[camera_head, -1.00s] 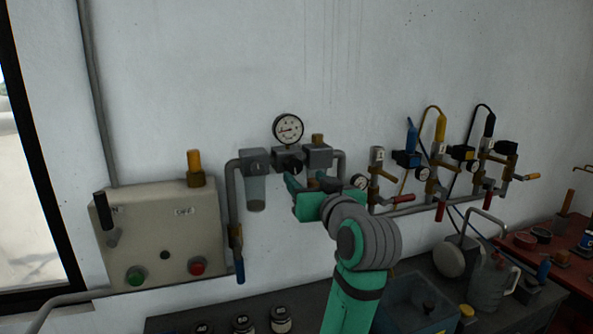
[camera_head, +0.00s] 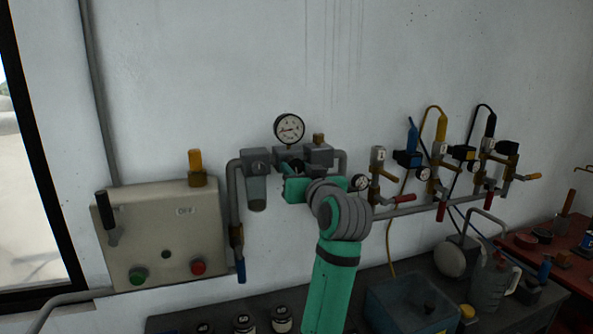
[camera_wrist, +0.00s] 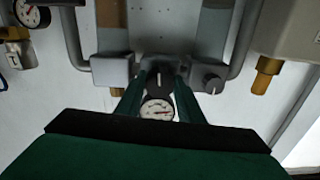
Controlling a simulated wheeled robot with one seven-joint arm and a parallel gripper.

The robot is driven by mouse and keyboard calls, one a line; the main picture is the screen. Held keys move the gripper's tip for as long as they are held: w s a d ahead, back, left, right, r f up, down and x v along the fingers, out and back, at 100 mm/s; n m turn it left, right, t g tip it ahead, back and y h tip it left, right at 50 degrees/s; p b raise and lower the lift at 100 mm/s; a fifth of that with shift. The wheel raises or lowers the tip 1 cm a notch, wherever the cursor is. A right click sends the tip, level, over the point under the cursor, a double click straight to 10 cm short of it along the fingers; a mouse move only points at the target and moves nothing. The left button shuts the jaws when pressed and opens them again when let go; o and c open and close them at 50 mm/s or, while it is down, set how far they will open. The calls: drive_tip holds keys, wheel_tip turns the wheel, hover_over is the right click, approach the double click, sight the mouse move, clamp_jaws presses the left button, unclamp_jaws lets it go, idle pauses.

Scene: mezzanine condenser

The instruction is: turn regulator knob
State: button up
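The regulator is a grey body (camera_head: 288,154) on the wall pipe, below a round white gauge (camera_head: 289,128). Its dark round knob (camera_wrist: 159,78) with a light mark shows in the wrist view. My gripper (camera_head: 294,177) is at the front of the regulator and hides part of it in the head view. In the wrist view the two green fingers of my gripper (camera_wrist: 160,84) are apart, one on each side of the knob. I cannot tell whether they touch it. The gauge also shows between the fingers in the wrist view (camera_wrist: 157,109).
A grey filter bowl (camera_head: 257,190) hangs left of the regulator, and a grey block with a brass top (camera_head: 318,152) is at its right. A beige control box (camera_head: 165,235) is farther left. Valves with coloured handles (camera_head: 440,165) line the wall at right. A bench stands below.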

drive_tip(key=shift+c, duration=0.7)
drive_tip(key=shift+r+m, duration=0.1)
drive_tip(key=shift+m, duration=1.1)
drive_tip(key=m, duration=0.4)
drive_tip(key=shift+a, duration=0.1)
drive_tip(key=m, duration=0.6)
drive_tip(key=shift+r+m, duration=0.1)
drive_tip(key=shift+m, duration=0.2)
drive_tip(key=o, duration=1)
drive_tip(key=shift+o, duration=0.2)
